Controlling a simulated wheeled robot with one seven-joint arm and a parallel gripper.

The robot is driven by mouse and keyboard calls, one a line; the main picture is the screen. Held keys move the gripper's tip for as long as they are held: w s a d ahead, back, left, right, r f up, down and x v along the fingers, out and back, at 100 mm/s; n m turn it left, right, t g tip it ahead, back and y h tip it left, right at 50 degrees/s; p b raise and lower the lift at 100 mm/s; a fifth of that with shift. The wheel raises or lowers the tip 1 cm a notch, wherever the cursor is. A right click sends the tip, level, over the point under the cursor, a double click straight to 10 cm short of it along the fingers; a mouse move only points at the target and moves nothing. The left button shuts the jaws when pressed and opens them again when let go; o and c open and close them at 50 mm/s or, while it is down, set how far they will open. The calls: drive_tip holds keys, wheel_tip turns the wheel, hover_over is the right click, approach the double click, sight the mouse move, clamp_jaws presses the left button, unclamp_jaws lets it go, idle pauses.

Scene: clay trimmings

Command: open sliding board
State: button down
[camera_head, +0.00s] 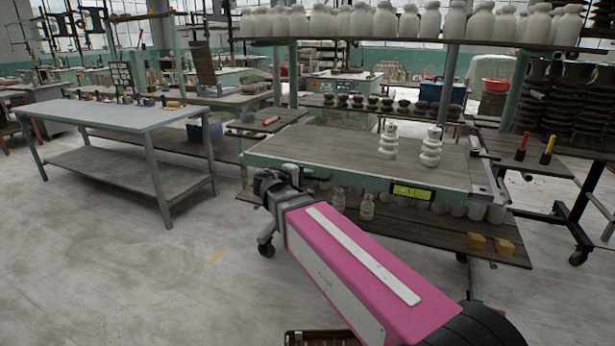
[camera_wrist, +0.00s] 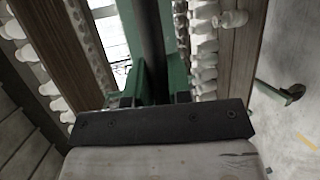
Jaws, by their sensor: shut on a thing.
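A wooden-topped table (camera_head: 330,150) with a green front edge stands right of centre in the head view. I cannot tell for certain which part of it is the sliding board. My gripper (camera_head: 274,183) is at the table's left front corner, just below the tabletop edge. In the wrist view, my gripper (camera_wrist: 154,99) is against a green part (camera_wrist: 150,88) of the table. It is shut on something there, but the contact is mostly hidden. Two stacked white clay pieces (camera_head: 388,141) (camera_head: 431,147) stand upright on the tabletop.
A lower wooden shelf (camera_head: 480,247) holds white jars and yellow blocks. A grey metal table (camera_head: 110,115) stands at the left, with clear floor (camera_head: 130,260) in front. A side table with red and yellow handled tools (camera_head: 522,147) stands at the right.

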drive_tip(key=c, duration=1.1)
unclamp_jaws()
drive_tip(key=v, duration=1)
drive_tip(key=shift+s+a+r, duration=0.1)
drive_tip(key=shift+s+a, duration=0.15)
drive_tip(key=shift+a, duration=0.05)
drive_tip(key=s+d+f+m+g+y, duration=0.2)
drive_tip(key=d+f+m+g+y, duration=0.1)
drive_tip(key=d+f, duration=0.5)
drive_tip(key=s+d+f+m+g+y, duration=0.2)
drive_tip(key=d+f, duration=0.6)
drive_tip(key=f, duration=0.4)
drive_tip(key=s+d+f+m+g+y, duration=0.3)
drive_tip(key=d+f+m+g+y, duration=0.1)
drive_tip(key=d+f, duration=0.5)
drive_tip(key=shift+f+g+y, duration=0.7)
drive_tip(key=shift+g+y, duration=0.2)
drive_tip(key=shift+y, duration=0.5)
